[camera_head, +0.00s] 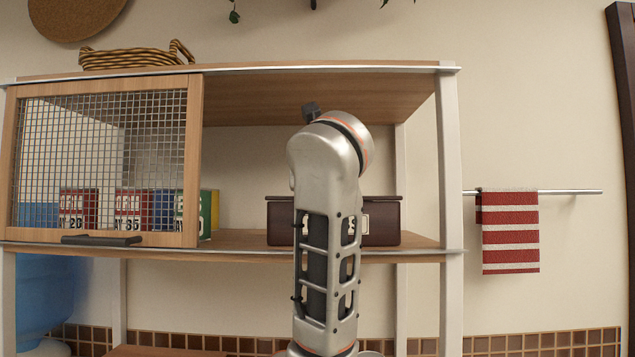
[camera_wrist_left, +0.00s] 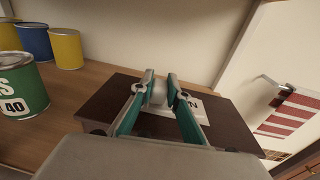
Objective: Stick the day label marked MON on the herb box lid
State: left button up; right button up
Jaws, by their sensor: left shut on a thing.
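The herb box, dark brown, stands on the middle shelf, partly behind my arm in the head view (camera_head: 384,222). Its flat lid (camera_wrist_left: 110,101) fills the middle of the left wrist view. My left gripper (camera_wrist_left: 160,82) is over the lid, its fingers closed on a small grey grip. A white label (camera_wrist_left: 194,104) with a dark "N" shows beside and below the fingers; the rest of its marking is hidden. It looks flat at the lid, but I cannot tell whether it touches. In the head view my arm hides the left gripper. My right gripper is out of view.
A green can (camera_wrist_left: 22,92), a blue can (camera_wrist_left: 34,41) and yellow cans (camera_wrist_left: 66,48) stand left of the box. A mesh door (camera_head: 100,160) covers the left of the shelf. A striped towel (camera_head: 510,232) hangs at right, beyond the shelf post (camera_head: 451,170).

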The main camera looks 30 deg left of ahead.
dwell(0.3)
pick_arm(q)
jog(key=o, duration=1.5)
jog(key=shift+o, duration=0.2)
jog(key=shift+r+p, duration=2.15)
jog(key=shift+r, duration=1.8)
